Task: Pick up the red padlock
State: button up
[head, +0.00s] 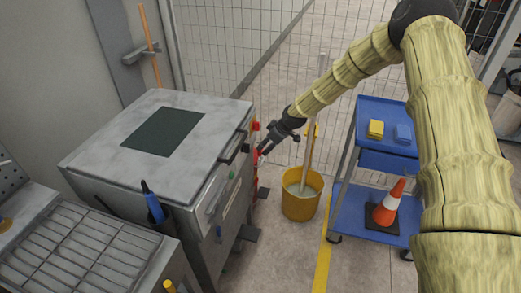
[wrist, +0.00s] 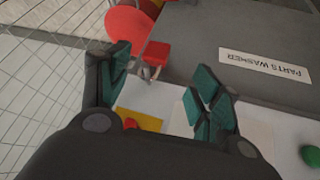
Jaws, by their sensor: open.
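The red padlock (wrist: 154,54) shows in the wrist view as a red block with a thin grey shackle beneath it, at the side of a grey machine panel. My gripper (wrist: 163,64) is open, with its teal-padded fingers on either side of the padlock's shackle area in the picture. I see no contact, and the depth between them is hard to judge. In the head view my gripper (head: 265,147) is beside the right side of the grey machine (head: 180,175). Small red patches show there, but the padlock's outline is not clear.
A red disc (wrist: 128,20) is next to the padlock. A yellow plate (wrist: 140,118) with a red part lies nearer the gripper's base. A yellow mop bucket (head: 300,204) and a blue cart (head: 345,215) stand to the right. Wire fencing is behind.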

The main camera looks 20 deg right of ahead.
jog(key=shift+w+r+p+x, duration=0.15)
jog(key=shift+p+x, duration=0.1)
jog(key=shift+x, duration=0.95)
jog(key=shift+w+p+x, duration=0.15)
jog(key=shift+p+x, duration=0.15)
jog(key=shift+x, duration=0.9)
jog(key=shift+w+r+p+x, duration=0.15)
jog(key=shift+p+x, duration=0.1)
jog(key=shift+x, duration=0.95)
jog(key=shift+d+f, duration=0.1)
jog(key=c, duration=1.2)
